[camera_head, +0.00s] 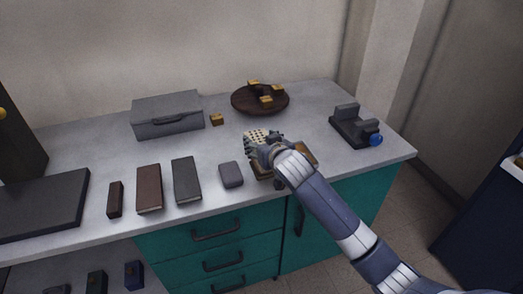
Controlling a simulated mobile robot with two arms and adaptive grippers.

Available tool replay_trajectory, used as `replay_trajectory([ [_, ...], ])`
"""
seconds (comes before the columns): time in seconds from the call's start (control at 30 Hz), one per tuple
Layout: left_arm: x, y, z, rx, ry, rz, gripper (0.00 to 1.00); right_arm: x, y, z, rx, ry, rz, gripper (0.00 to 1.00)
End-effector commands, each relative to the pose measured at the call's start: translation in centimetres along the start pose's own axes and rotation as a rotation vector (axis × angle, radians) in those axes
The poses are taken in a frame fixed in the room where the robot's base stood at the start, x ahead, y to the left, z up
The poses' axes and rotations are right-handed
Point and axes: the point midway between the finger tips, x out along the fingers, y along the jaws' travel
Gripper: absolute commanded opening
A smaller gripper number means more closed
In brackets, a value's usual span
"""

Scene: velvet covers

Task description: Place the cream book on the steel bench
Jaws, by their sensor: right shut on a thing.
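My right gripper (265,148) reaches in from the lower right, over the front of the grey counter. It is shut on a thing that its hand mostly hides. A cream, dark-dotted piece (259,135) shows at its far side; it may be the cream book, but I cannot tell for sure. A tan edge (303,153) shows beside and below the hand; whether it is held or lies on the counter is unclear. The grey, steel-looking top (225,143) sits on teal drawers; I cannot tell if this is the steel bench. My left gripper is not in view.
A brown book (149,188), a dark grey book (186,180) and a grey block (231,174) lie left of the hand. Behind are a grey case (167,115) and a round brown tray (248,106). A dark stand (352,126) is right. A navy unit (480,220) stands apart.

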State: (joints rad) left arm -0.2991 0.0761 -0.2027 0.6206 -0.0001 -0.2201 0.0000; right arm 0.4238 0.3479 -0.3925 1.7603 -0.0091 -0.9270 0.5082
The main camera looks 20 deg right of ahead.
Motion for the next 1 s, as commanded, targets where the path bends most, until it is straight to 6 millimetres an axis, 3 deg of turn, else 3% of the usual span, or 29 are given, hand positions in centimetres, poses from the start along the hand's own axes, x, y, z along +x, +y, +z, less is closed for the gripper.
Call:
replay_trajectory([
  [0.3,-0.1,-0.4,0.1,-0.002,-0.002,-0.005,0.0,1.3,0.0,3.2,-0.001,0.0,0.0,0.3],
  [0.97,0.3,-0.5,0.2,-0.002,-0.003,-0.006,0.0,1.8,-0.1,4.4,0.0,0.001,-0.001,0.3],
  [1.0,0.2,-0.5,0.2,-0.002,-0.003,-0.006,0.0,1.8,-0.1,4.4,0.0,-0.001,-0.001,0.62],
])
